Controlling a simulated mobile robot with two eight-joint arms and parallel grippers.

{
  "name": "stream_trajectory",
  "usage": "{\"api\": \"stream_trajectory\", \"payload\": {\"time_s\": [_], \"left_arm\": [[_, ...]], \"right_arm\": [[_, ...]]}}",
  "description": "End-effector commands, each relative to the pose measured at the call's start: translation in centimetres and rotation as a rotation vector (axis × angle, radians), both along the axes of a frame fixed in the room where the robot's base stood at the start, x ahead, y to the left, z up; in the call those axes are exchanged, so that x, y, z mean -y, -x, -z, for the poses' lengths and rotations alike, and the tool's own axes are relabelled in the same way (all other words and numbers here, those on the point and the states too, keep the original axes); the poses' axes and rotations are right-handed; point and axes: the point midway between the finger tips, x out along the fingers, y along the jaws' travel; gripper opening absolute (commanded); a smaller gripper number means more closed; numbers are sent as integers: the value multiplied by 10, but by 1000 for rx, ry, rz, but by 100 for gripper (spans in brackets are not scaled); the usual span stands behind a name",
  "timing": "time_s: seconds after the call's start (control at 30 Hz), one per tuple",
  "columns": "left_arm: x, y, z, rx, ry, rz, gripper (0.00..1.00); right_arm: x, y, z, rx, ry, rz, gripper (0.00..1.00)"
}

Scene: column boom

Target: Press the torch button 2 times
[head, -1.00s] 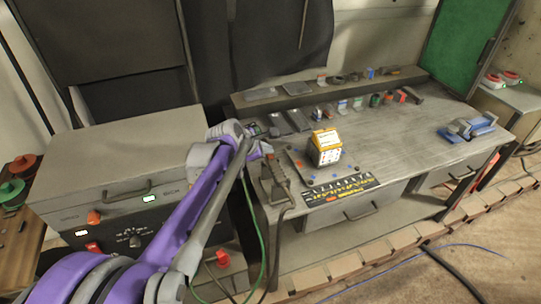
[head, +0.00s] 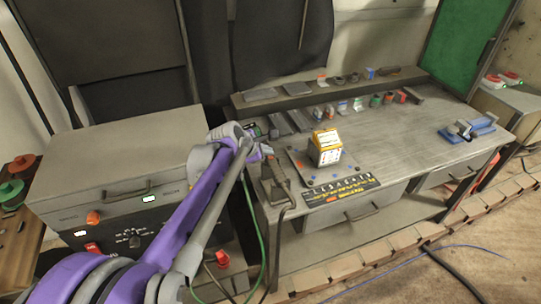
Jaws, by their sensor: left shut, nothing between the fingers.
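The torch (head: 274,180) stands at the near left corner of the workbench, dark-bodied with a small orange-red part that looks like its button and a cable running down from it. My left gripper (head: 266,150) is just above and behind the torch's top, at the end of my purple and grey arm. Its fingers are small here and look closed and empty. I cannot tell whether the fingertips touch the torch. My right gripper is not in view.
A blue vise-like tool (head: 467,128) lies at the right. A grey machine (head: 120,170) stands left. Small items line the back shelf.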

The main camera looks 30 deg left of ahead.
Motion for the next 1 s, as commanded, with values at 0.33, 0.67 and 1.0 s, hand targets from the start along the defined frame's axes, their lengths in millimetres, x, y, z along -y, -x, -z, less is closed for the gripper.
{"api": "stream_trajectory", "payload": {"time_s": [0.33, 0.67, 1.0], "left_arm": [[0, 0, -17, 0, 0, 0, 0], [0, 0, -17, 0, 0, 0, 0], [0, -1, -46, 3, -1, -1, 0]], "right_arm": [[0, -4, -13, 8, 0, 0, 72], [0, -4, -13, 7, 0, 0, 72], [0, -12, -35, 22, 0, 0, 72]]}}
